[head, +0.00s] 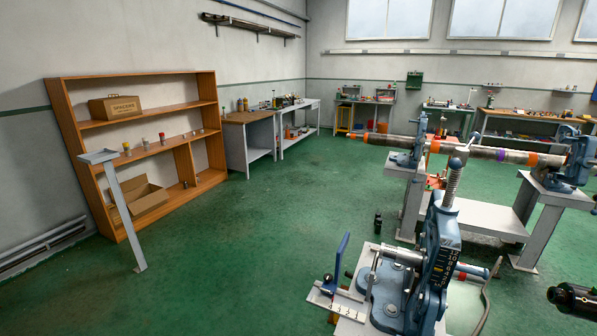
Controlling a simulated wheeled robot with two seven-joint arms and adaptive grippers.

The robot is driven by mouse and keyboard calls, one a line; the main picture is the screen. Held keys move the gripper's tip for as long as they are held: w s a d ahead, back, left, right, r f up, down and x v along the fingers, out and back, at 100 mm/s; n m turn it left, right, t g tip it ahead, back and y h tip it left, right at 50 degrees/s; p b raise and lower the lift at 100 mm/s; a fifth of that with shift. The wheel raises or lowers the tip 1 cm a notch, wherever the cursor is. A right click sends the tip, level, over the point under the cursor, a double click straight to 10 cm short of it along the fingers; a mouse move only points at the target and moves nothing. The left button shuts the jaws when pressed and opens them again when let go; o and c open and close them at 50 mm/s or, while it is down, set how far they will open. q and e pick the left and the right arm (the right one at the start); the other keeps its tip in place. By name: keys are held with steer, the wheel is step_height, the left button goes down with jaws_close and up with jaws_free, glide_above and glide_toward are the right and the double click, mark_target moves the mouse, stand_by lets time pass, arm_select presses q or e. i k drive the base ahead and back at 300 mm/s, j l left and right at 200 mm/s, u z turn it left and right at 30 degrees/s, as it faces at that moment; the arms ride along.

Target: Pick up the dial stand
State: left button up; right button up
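No part in view is clearly marked as the dial stand. The likeliest is an upright blue piece (342,260) on a pale plate with dark marks (334,300), at the left side of the near vise bench. It seems to stand upright beside the blue pipe vise (440,250). I cannot make out a dial face on it. Neither gripper's fingers show. A black cylinder with a green band (575,298) enters at the lower right edge; I cannot tell whether it is part of my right arm.
A pale post with a flat top plate (98,157) stands in front of the wooden shelf (65,95) on the left. A long pipe (500,154) rests across vises on the bench behind. A small dark object (378,222) stands on the floor. Open green floor lies at centre left.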

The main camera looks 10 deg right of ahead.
mark_target(437, 137)
steer(key=i+j+u, duration=0.6)
steer(key=i+j+z, duration=0.1)
steer(key=i, duration=0.4)
steer(key=i+j+z, duration=0.15)
steer(key=i, duration=0.35)
steer(key=i+z, duration=0.3)
steer(key=i, duration=0.2)
steer(key=i+j+z, duration=0.1)
steer(key=i+z, duration=0.2)
steer(key=i, duration=0.15)
steer(key=i+z, duration=0.25)
steer(key=i, duration=0.6)
steer(key=i+z, duration=0.25)
steer(key=i, duration=0.55)
steer(key=i+j+z, duration=0.25)
steer(key=i, duration=0.55)
steer(key=i+l+z, duration=0.1)
steer(key=i, duration=0.7)
steer(key=i+u, duration=0.15)
steer(key=i, duration=0.6)
